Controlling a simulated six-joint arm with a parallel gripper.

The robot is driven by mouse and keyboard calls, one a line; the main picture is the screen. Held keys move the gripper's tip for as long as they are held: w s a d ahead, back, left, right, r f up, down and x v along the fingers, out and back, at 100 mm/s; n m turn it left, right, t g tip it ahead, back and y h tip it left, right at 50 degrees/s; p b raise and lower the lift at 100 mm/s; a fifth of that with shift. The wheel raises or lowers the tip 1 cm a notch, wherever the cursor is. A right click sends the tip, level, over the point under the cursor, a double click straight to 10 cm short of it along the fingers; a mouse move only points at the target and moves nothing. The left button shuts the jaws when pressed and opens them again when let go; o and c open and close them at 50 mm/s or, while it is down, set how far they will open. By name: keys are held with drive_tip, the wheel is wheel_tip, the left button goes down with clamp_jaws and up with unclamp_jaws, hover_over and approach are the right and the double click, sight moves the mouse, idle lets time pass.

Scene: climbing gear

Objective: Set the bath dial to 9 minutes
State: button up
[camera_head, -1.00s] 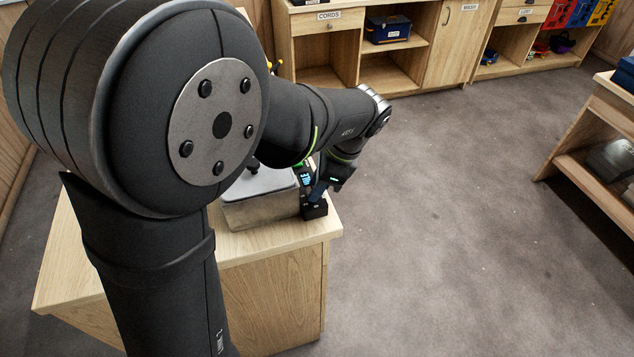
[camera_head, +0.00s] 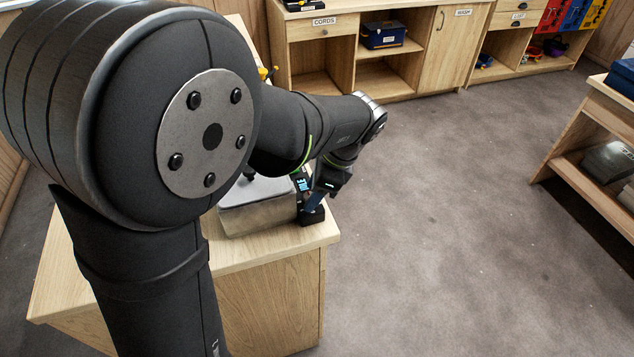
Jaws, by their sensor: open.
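The bath (camera_head: 258,213), a grey metal box with a lighter lid, stands on the wooden bench near its right end. A small dark control unit with a lit blue display (camera_head: 301,184) is at the bath's right side. The dial itself cannot be made out; my gripper and wrist cover that area. My gripper (camera_head: 314,203) is at the control unit, pointing down beside its front. The fingers are small and dark here, and they appear open. Whether they touch the unit cannot be told.
The wooden bench (camera_head: 265,255) ends just right of the control unit. My own arm hides much of its left part. A cabinet with a CORDS drawer (camera_head: 322,27) and a blue box (camera_head: 385,35) stands at the back. A shelf unit (camera_head: 575,150) is at right. The floor between is clear.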

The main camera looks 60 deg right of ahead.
drive_tip(key=v, duration=1.7)
drive_tip(key=shift+s+r, duration=0.2)
drive_tip(key=x, duration=1.7)
drive_tip(key=shift+w+f, duration=0.25)
drive_tip(key=v, duration=1.8)
drive_tip(key=x, duration=1.8)
drive_tip(key=n, duration=0.2)
drive_tip(key=n+y, duration=0.1)
drive_tip(key=n, duration=0.1)
drive_tip(key=shift+w+d+n+g+y, duration=0.1)
drive_tip(key=shift+d+n+g+y, duration=0.1)
drive_tip(key=shift+n+g+y, duration=0.15)
drive_tip(key=n+g, duration=0.1)
drive_tip(key=n, duration=0.1)
drive_tip(key=n+y, duration=0.1)
drive_tip(key=n, duration=0.2)
drive_tip(key=shift+w+d+g, duration=0.1)
drive_tip(key=shift+w+g, duration=0.1)
drive_tip(key=shift+g, duration=0.15)
drive_tip(key=v, duration=0.8)
